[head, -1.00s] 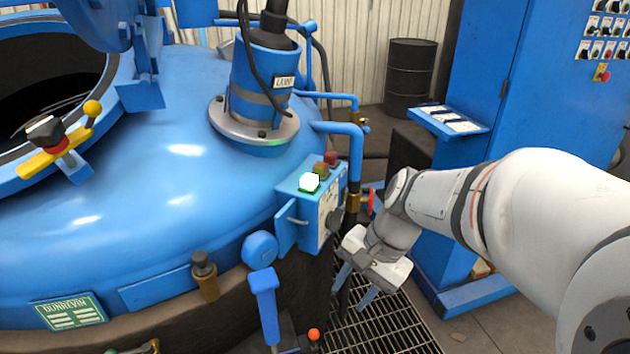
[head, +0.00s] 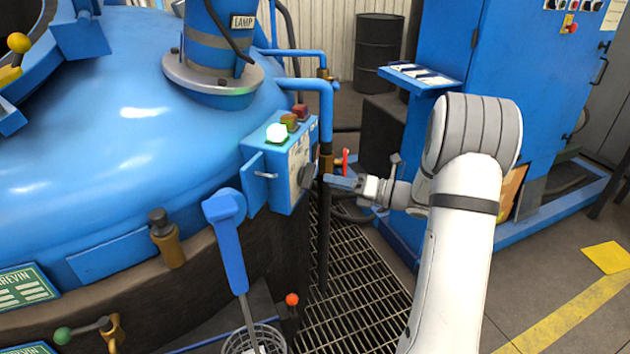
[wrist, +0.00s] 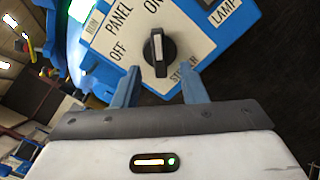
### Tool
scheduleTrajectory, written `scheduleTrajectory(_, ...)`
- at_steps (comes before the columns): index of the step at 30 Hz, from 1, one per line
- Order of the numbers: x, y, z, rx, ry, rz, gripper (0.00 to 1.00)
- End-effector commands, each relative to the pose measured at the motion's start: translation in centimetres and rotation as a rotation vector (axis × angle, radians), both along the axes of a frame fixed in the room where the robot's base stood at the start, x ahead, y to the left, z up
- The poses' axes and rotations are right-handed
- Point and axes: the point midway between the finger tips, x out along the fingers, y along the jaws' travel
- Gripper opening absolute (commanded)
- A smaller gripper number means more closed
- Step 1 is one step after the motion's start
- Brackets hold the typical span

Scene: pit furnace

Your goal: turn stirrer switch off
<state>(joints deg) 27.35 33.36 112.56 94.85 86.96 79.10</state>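The stirrer switch is a black rotary knob with a white line, on the white face of a blue control box (head: 290,185). In the wrist view the knob (wrist: 158,52) has its line pointing up the picture, towards the ON lettering; OFF is printed to its left and STIRRER below. In the head view the knob (head: 306,175) is dark and seen edge-on. My gripper (head: 335,181) points left at the box face, just right of the knob. In the wrist view my gripper (wrist: 160,85) is open, its blue fingertips apart and below the knob, with nothing between them.
Coloured buttons (head: 288,121) sit on top of the box, one lit white-green. A red-handled valve (head: 345,161) on the pipe is close above my gripper. A blue lever (head: 228,240) stands lower left. A blue cabinet (head: 480,60) stands behind my arm; floor grating (head: 350,290) lies below.

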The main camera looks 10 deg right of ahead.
Motion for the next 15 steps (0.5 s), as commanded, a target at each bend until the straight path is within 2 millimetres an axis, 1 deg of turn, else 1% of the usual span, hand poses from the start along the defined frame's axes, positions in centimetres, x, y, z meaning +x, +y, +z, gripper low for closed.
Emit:
scheduleTrajectory(1, 0.4, 0.9, -0.1, -0.001, 0.0, 0.005, 0.38)
scheduleTrajectory(7, 2.2, 3.6, -0.1, -0.004, -0.001, 0.004, 0.38)
scheduleTrajectory(12, 2.9, 4.8, 0.0, -0.003, -0.001, 0.004, 0.38)
scheduleTrajectory(15, 3.1, 5.0, 0.0, -0.004, -0.001, 0.003, 0.38)
